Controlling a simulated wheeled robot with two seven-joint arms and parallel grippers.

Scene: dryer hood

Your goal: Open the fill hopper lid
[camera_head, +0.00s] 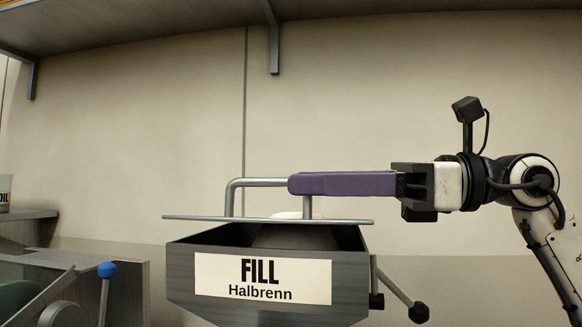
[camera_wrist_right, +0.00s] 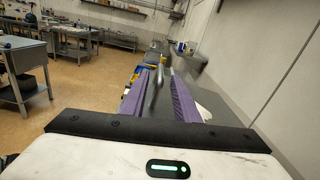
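The grey fill hopper (camera_head: 190,292) has a white label reading "FILL Halbrenn". Its flat metal lid (camera_head: 200,218) shows nearly edge-on above the front rim, with a dark gap between them. A bent bar handle (camera_head: 232,200) stands on the lid. My right gripper (camera_head: 292,184) reaches in from the right with long purple fingers level with the handle's top. In the right wrist view, the two fingers (camera_wrist_right: 160,85) are spread apart, with the metal handle bar (camera_wrist_right: 153,88) between them. Contact with the bar is not clear. My left gripper is not in view.
A black-knobbed lever (camera_head: 418,311) sits at the hopper's lower right, a blue-knobbed lever (camera_head: 106,270) at the left. A shelf (camera_head: 150,22) hangs overhead on brackets. The wall behind is bare. In the right wrist view, workbenches (camera_wrist_right: 25,55) stand across the floor.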

